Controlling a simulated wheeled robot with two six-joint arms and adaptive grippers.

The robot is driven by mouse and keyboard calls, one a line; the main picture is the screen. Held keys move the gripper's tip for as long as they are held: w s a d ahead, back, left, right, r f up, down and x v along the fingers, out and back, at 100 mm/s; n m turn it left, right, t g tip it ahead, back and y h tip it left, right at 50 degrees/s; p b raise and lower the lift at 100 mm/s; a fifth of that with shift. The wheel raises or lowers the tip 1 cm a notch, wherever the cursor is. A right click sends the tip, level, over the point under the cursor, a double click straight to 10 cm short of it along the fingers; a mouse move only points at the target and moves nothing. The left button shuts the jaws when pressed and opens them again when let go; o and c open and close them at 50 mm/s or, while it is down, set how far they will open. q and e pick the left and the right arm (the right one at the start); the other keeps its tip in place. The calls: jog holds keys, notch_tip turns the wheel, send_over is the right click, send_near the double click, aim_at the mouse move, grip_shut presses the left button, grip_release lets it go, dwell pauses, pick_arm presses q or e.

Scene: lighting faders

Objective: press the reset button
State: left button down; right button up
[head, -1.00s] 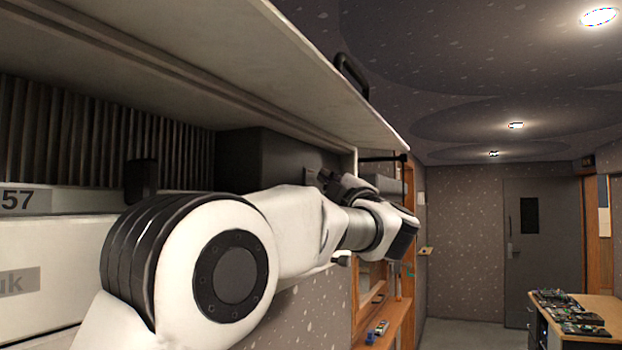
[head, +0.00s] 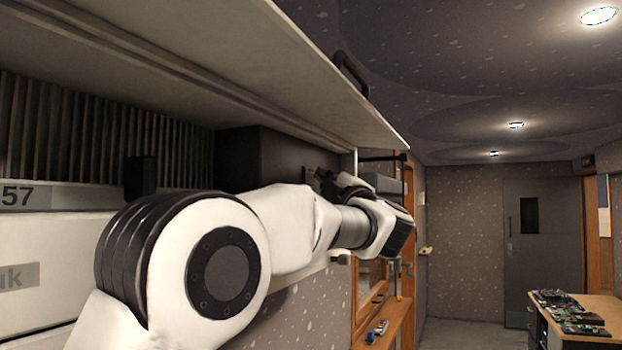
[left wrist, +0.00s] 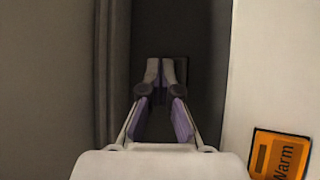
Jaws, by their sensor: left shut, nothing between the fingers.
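No reset button can be made out for certain. In the head view my left gripper (head: 324,180) is by the side of a dark box (head: 240,157) under a raised pale lid. A small plate (head: 308,173) shows on that side, just by the fingertips. In the left wrist view my left gripper (left wrist: 161,68) is shut and empty, its tips in front of a small dark plate (left wrist: 182,70) in a shadowed recess. The tips hide part of the plate, and I cannot tell whether they touch it. My right gripper is not in view.
The raised lid (head: 220,65) hangs over my left arm. An orange "Warm" label (left wrist: 279,155) is on the pale surface right of the recess. A wooden shelf (head: 385,325) and a desk with electronics (head: 572,312) stand farther off; the floor between is open.

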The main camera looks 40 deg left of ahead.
pick_arm(q)
jog(key=shift+s+a, duration=0.1)
jog(key=shift+a, duration=0.35)
dwell(0.8)
jog(key=shift+d, duration=0.75)
jog(key=shift+w, duration=0.2)
jog(key=d, duration=0.2)
jog(key=w+d+p, duration=0.1)
jog(key=d, duration=0.1)
jog(key=shift+d, duration=0.4)
dwell(0.3)
